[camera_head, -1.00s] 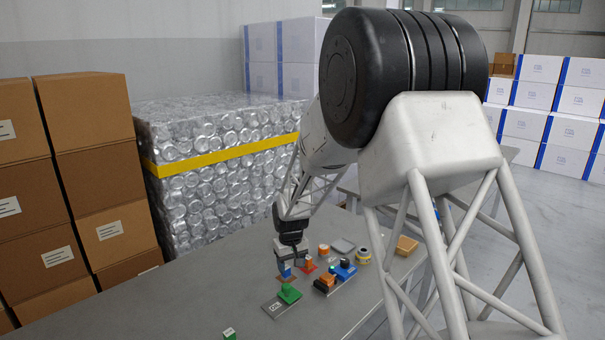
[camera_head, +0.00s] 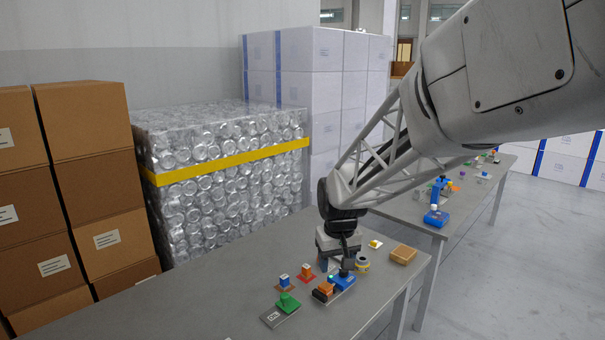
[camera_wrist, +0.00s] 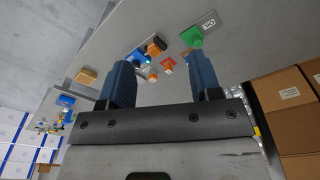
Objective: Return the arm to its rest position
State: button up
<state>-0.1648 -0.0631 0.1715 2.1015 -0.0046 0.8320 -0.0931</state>
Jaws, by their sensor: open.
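My gripper (camera_head: 336,264) hangs over the table in the head view, above and behind the blue item and in front of some of the small items. In the wrist view its two blue fingers (camera_wrist: 162,66) stand wide apart with nothing between them. A green piece on a grey plate (camera_head: 287,302) sits at the table's front; it also shows in the wrist view (camera_wrist: 192,37). A blue piece with an orange part (camera_head: 283,281) and an orange piece on a red mat (camera_head: 306,272) stand behind it. An orange-and-black item (camera_head: 324,290) lies beside a blue item (camera_head: 342,281).
The grey table (camera_head: 190,290) is clear at left. A yellow-and-dark round item (camera_head: 362,264) and a brown tray (camera_head: 403,254) lie to the right. A second table behind holds a blue device (camera_head: 436,217). Cardboard boxes (camera_head: 95,170) and a wrapped pallet of cans (camera_head: 225,205) stand at left.

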jog(key=s+d+r+m, duration=0.1)
jog(key=s+d, duration=0.4)
jog(key=s, duration=1)
jog(key=s+d+r+m+t, duration=0.1)
jog(key=s+d+r, duration=0.3)
jog(key=s, duration=1.1)
jog(key=shift+s+d+r+m, duration=0.3)
jog(key=shift+s+d+m, duration=0.1)
jog(key=shift+d+m, duration=0.25)
